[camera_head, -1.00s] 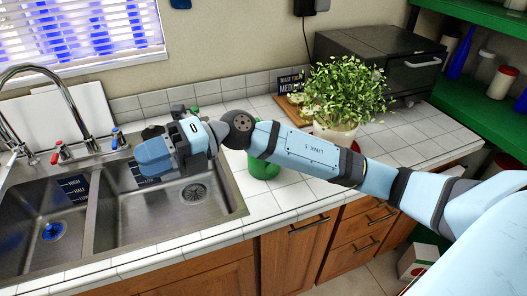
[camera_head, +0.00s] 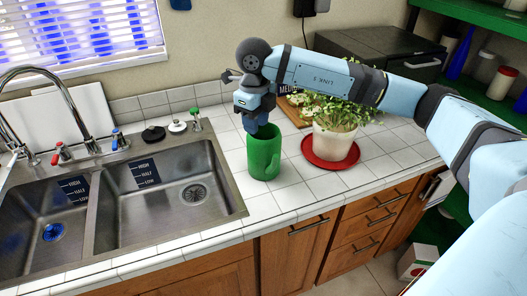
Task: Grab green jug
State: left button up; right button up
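The green jug (camera_head: 263,160) stands upright on the white tiled counter, just right of the sink, its handle to the right. My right gripper (camera_head: 257,128) points down at the jug's top, its fingertips at or behind the rim. The fingers are partly hidden, so I cannot tell whether they are open or touching the jug. My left gripper is not in view.
A double sink (camera_head: 165,187) with faucet lies to the left. A potted plant (camera_head: 333,140) on a red saucer (camera_head: 345,163) stands right of the jug. A dark toaster oven (camera_head: 372,46) is behind. Counter in front of the jug is clear.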

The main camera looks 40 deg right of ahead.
aim_at(264, 152)
notch_tip(264, 152, down, 8)
jog(key=p, duration=0.1)
jog(key=shift+w+r, duration=0.15)
jog(key=shift+w, duration=0.25)
grip_shut()
